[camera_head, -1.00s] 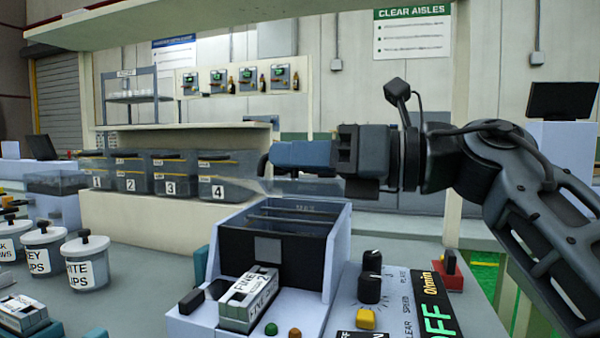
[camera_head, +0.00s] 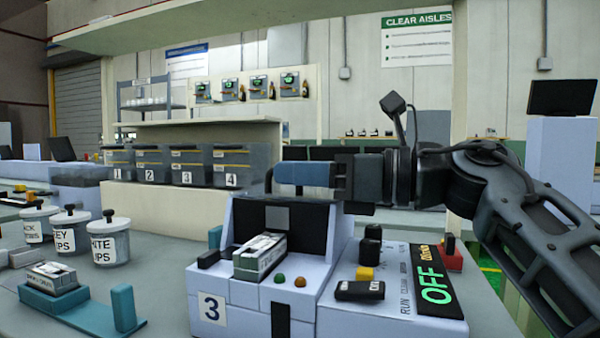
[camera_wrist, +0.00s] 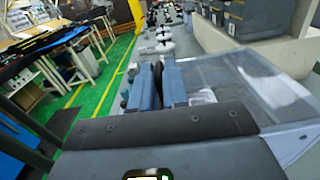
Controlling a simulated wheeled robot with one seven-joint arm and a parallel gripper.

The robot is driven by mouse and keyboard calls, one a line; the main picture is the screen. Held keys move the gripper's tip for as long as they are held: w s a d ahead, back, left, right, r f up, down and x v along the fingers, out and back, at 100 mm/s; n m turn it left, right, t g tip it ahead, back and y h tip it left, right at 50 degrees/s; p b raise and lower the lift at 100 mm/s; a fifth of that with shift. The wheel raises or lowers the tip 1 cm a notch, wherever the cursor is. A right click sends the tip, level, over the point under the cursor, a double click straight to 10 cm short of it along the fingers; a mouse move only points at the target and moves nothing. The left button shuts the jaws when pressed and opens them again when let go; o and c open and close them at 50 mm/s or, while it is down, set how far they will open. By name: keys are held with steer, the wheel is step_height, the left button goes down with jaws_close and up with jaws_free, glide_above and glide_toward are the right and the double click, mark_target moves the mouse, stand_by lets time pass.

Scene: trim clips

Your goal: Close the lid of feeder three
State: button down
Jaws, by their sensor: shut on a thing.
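Feeder three (camera_head: 212,307) is a pale box with a black front panel and a "3" label, in the head view. My gripper (camera_head: 275,181) is just above its top edge, with blue fingers pointing left. In the wrist view the clear lid (camera_wrist: 247,84) extends to the right of my gripper (camera_wrist: 158,85), beside its fingers. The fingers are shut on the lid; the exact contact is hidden.
A small labelled box (camera_head: 260,257) sits on the feeder's front. A control panel with a green "OFF" display (camera_head: 436,283) stands to its right. White lidded jars (camera_head: 108,240) and a teal holder (camera_head: 75,308) are to the left. Numbered bins (camera_head: 187,166) stand behind.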

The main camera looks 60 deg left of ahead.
steer(key=shift+f, duration=0.1)
steer(key=c, duration=1.2)
jaws_free()
steer(key=shift+p+v, duration=0.4)
steer(key=shift+v, duration=3.5)
